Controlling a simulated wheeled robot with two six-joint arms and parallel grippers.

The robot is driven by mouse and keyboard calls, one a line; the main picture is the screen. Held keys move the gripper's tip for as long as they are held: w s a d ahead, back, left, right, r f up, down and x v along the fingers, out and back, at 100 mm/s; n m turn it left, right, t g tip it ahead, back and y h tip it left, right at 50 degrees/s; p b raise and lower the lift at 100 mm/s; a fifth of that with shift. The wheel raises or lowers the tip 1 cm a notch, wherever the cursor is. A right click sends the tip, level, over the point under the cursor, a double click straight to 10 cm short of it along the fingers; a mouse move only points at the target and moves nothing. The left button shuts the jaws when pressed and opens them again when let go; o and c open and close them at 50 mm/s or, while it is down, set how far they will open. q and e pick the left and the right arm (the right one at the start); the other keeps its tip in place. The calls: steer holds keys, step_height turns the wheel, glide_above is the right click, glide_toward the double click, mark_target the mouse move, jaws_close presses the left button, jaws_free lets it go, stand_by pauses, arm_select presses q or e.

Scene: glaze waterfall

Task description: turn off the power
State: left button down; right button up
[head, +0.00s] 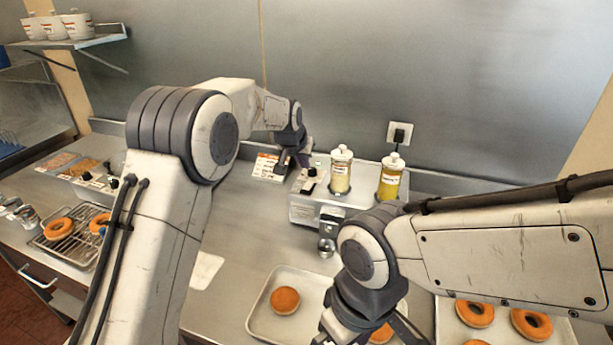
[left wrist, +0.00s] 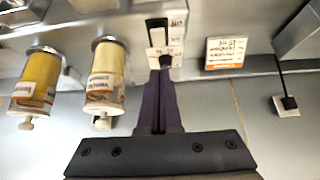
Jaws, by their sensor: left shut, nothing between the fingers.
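The glaze machine (head: 313,212) is a metal box on the counter against the back wall. Its switch panel (head: 309,184) has a black lever and white labels; in the left wrist view the lever (left wrist: 157,35) sits in a white frame with small, unclear lettering. My left gripper (head: 301,158) is shut and empty, just above and behind the panel. In the left wrist view its fingertips (left wrist: 158,76) are together close to the panel; I cannot tell if they touch it. My right gripper (head: 365,325) hangs over a donut tray, its fingertips partly cut off.
Two yellow glaze bottles (head: 341,170) (head: 390,177) stand on the machine beside the panel. A small sign (head: 266,166) stands left of it. A wall outlet (head: 399,134) holds a black plug. Donut trays (head: 259,318) lie in front, and a wire rack (head: 72,246) is at left.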

mark_target(308, 185)
arm_select(q)
steer(key=p+x, duration=0.1)
steer(key=x, duration=0.2)
steer(key=shift+w+f, duration=0.15)
steer(key=shift+s+f+p, duration=0.15)
steer(key=shift+f+p, duration=0.1)
steer(key=shift+f, duration=0.35)
steer(key=shift+s+f+p, duration=0.15)
steer(key=shift+f+p, duration=0.05)
steer(key=shift+f, duration=0.4)
steer(key=shift+s+f, duration=0.1)
steer(key=shift+f, duration=0.65)
